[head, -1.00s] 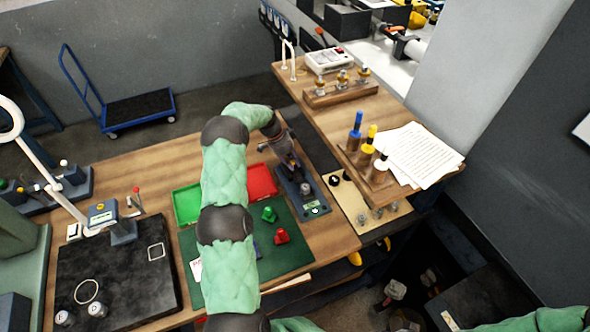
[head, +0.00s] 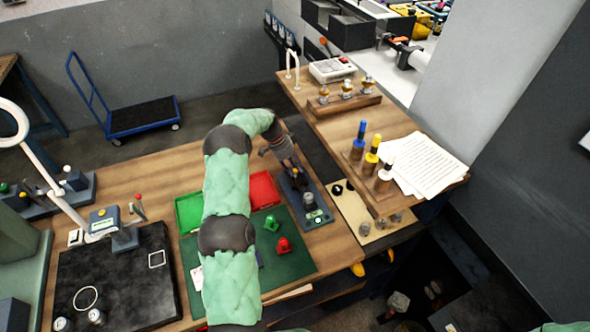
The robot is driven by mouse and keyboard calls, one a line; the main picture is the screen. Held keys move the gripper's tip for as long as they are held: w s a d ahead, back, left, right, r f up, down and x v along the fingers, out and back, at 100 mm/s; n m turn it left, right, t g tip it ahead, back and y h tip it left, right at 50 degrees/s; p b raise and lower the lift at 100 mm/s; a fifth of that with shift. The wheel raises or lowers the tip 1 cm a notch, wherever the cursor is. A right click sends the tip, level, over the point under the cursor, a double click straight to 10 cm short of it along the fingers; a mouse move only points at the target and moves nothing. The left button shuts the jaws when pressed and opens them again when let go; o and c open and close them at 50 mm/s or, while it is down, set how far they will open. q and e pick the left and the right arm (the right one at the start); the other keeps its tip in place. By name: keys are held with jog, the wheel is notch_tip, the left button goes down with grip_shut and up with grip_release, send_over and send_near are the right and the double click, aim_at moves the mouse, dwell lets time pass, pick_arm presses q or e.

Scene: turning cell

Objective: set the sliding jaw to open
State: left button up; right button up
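A small dark blue fixture (head: 318,218) with a grey metal round part (head: 309,200) and a small green-and-white mark lies at the right of the wooden bench, beside the green mat. It appears to be the sliding jaw unit, but the jaw's exact position is too small to tell. My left gripper (head: 294,174) points down over the far end of this fixture, at or close to its dark upper parts. Its fingers blend with the dark fixture, so I cannot tell whether they are open or touching it. My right gripper is not in view.
A green tray (head: 189,212) and a red tray (head: 264,188) sit left of the fixture. A beige board (head: 352,208) and a raised wooden shelf (head: 325,121) are to the right.

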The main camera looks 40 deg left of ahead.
pick_arm(q)
jog(key=v, duration=1)
jog(key=shift+a+r, duration=0.2)
jog(key=shift+r, duration=0.05)
